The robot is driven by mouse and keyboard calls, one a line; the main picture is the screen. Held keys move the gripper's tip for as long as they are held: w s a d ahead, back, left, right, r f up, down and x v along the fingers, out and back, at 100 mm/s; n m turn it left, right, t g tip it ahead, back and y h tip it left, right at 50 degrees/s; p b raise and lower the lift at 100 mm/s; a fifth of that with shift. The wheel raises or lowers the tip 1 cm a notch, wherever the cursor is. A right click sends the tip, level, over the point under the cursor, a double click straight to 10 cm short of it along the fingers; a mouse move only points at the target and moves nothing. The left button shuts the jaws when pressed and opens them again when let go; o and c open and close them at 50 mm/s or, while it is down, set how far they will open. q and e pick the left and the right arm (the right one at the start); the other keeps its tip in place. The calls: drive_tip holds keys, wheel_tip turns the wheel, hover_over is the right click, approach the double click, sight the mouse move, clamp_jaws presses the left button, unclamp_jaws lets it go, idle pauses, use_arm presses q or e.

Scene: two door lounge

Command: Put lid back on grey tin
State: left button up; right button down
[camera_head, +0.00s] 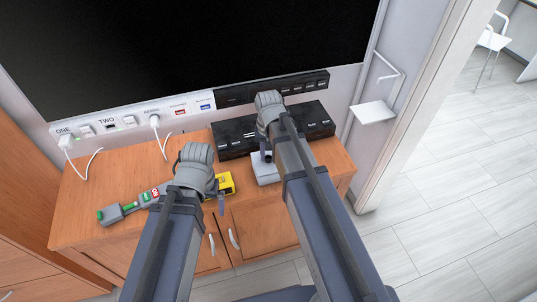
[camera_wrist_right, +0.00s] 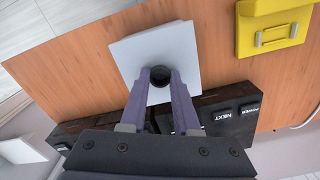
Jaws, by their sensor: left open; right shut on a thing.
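A pale grey square lid (camera_wrist_right: 180,45) with a dark round knob shows in the right wrist view. My right gripper (camera_wrist_right: 161,80) is shut on the knob. In the head view, the pale grey square body (camera_head: 266,172) is at the cabinet top's front right, below my right gripper (camera_head: 266,152). The hand and arm partly cover it. I cannot tell how much of it is lid and how much is tin, or whether the lid rests or is held up. My left gripper (camera_head: 220,198) is open near the yellow object, its fingers mostly hidden behind the hand.
A yellow object (camera_head: 226,183) lies left of the grey body. A black button box (camera_head: 315,121) stands behind. A grey strip with green parts (camera_head: 112,214) lies at the left. A socket panel (camera_head: 130,120) with white cables and a large black screen (camera_head: 200,50) are behind the wooden cabinet top (camera_head: 85,195).

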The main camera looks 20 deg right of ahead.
drive_tip(key=shift+f, duration=0.15)
idle(0.5)
drive_tip(key=shift+c, duration=0.4)
unclamp_jaws()
idle(0.4)
drive_tip(key=shift+r+p, duration=3.45)
drive_tip(key=shift+r, duration=0.1)
clamp_jaws()
